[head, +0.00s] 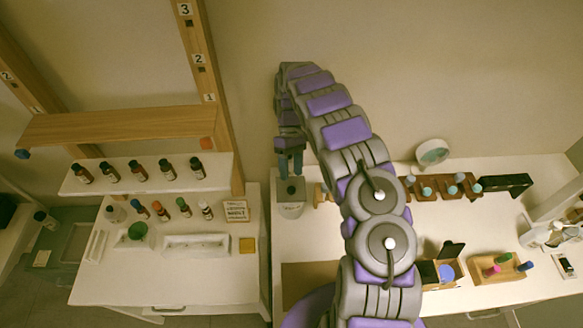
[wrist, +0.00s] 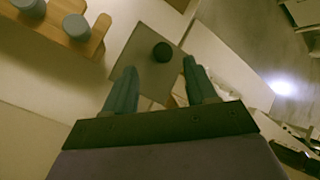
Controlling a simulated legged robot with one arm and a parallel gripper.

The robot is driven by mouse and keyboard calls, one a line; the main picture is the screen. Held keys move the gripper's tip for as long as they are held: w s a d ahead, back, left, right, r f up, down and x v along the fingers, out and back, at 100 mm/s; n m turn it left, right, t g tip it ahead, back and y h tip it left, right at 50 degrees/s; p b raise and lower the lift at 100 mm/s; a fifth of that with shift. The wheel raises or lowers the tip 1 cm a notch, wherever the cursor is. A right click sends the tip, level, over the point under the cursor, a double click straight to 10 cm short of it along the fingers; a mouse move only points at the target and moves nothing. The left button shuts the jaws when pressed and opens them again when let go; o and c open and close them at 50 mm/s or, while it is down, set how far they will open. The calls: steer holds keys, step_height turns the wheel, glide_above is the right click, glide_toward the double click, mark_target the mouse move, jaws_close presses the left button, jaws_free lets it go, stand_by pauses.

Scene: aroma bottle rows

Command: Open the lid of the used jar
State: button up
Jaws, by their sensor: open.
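The used jar (head: 291,210) is a pale grey square container at the left end of the right-hand table. Its flat grey lid (wrist: 143,70) has a dark round knob (wrist: 162,52) and appears closed. My gripper (head: 290,174) points down just above the jar in the head view. In the wrist view my gripper (wrist: 160,65) is open, its two blue-grey fingers spread to either side of the knob in the picture. The fingers hold nothing. I cannot tell how much height separates the fingertips from the knob.
A wooden holder (wrist: 60,28) with grey-capped pieces is close to the jar. A gap separates this table from the left table (head: 160,285), which bears several dropper bottles and a white tray (head: 196,245). A brown mat (head: 308,275) lies in front of the jar.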

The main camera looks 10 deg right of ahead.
mark_target(291, 181)
steer(key=shift+r, duration=0.1)
steer(key=shift+s+r, duration=1.8)
steer(key=shift+s, duration=0.15)
steer(key=s+r+b, duration=0.1)
steer(key=s, duration=1.1)
steer(key=shift+a+b, duration=0.15)
steer(key=shift+b, duration=0.2)
